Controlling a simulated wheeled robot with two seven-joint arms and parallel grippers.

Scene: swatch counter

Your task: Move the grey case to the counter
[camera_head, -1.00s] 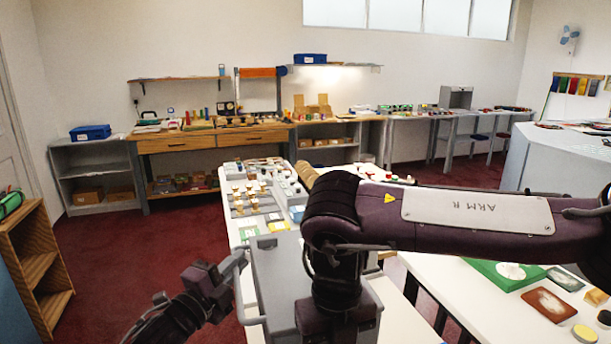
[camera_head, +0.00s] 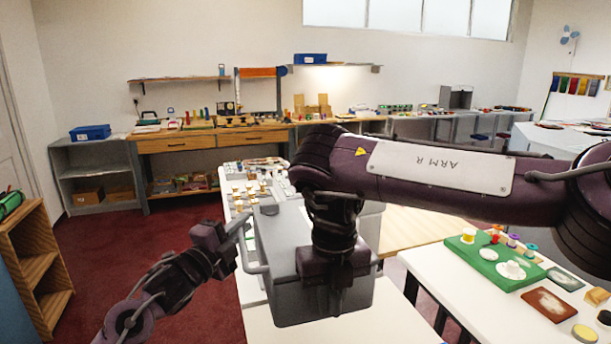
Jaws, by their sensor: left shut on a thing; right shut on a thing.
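The grey case (camera_head: 278,245) is at the lower middle of the head view, over the white tabletop, with its lid side and near end showing. It looks raised, but the gap beneath it is hard to judge. My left gripper (camera_head: 246,240) is shut on the handle at the case's left side. My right gripper (camera_head: 334,292) comes down over the case's right part and is shut on it. Its fingertips and the right handle are hidden behind my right wrist.
The white table (camera_head: 345,328) holds several small samples behind the case. At right, another white table (camera_head: 480,300) bears a green board (camera_head: 497,262) and small pieces. A wooden shelf (camera_head: 35,262) stands at left. A long wooden bench (camera_head: 215,140) runs along the back wall.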

